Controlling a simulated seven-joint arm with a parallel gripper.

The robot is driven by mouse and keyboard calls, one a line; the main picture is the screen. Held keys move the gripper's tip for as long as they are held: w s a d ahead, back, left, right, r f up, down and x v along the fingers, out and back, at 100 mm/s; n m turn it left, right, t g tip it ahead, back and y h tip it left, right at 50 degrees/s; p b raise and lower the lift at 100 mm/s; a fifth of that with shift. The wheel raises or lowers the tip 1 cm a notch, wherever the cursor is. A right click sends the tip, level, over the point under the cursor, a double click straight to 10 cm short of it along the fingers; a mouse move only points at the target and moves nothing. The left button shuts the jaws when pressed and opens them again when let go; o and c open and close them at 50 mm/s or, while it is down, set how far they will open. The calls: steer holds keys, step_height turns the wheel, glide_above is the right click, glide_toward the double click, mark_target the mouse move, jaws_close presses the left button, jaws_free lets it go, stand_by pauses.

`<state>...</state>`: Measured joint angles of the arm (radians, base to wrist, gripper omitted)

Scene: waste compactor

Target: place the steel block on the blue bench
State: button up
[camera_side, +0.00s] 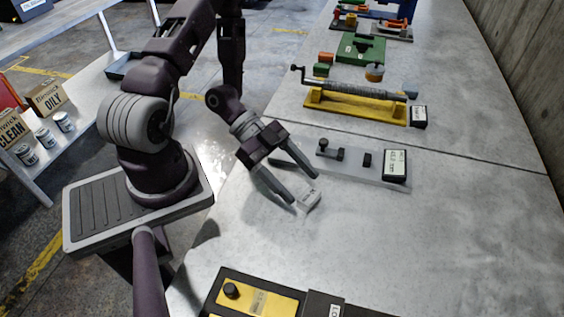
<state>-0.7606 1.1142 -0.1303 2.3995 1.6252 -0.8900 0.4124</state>
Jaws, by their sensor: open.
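A small light-grey block (312,199), which looks like the steel block, sits on the grey worktable (450,235). My gripper (304,189) is open, with its fingers pointing down at the block from the upper left. The fingertips are close to the block, one on either side of its near end; I cannot tell whether they touch it. No full bench in blue stands out; a blue fixture (383,13) is partly cut off at the far end of the table.
A grey plate fixture with a black-framed label (396,164) stands just behind my gripper. Beyond it are a yellow-based fixture (355,106) and a green one (352,50). A black and yellow panel (258,297) is at the front. The table's right side is clear.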

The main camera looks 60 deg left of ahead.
steer(key=v, duration=0.7)
steer(key=shift+a, duration=0.15)
steer(key=shift+a+r, duration=0.1)
steer(key=shift+a, duration=0.2)
steer(key=w+a+y, duration=0.2)
steer(key=w, duration=0.1)
steer(key=w+a+y, duration=0.2)
steer(key=w+y, duration=0.1)
steer(key=shift+a+r+n+t+y, duration=0.1)
steer(key=shift+a+n+t+y, duration=0.2)
steer(key=shift+a+n+t, duration=0.1)
steer(key=w+a+r+n+t+y, duration=0.1)
steer(key=a+r+n+y, duration=0.15)
steer(key=r+y, duration=0.35)
steer(key=w+a+r+n+t+y, duration=0.1)
steer(key=a+r+n+y, duration=0.2)
steer(key=r, duration=0.6)
steer(key=s+d+r+n+g+h, duration=0.1)
steer(key=s+d+r+n, duration=0.2)
steer(key=s+d, duration=0.4)
steer(key=s+d+r+n+g+h, duration=0.1)
steer(key=s+d+n, duration=0.3)
steer(key=s+d, duration=0.4)
steer(key=shift+s+r+h, duration=0.2)
steer(key=shift+r+h, duration=0.5)
steer(key=shift+r, duration=0.2)
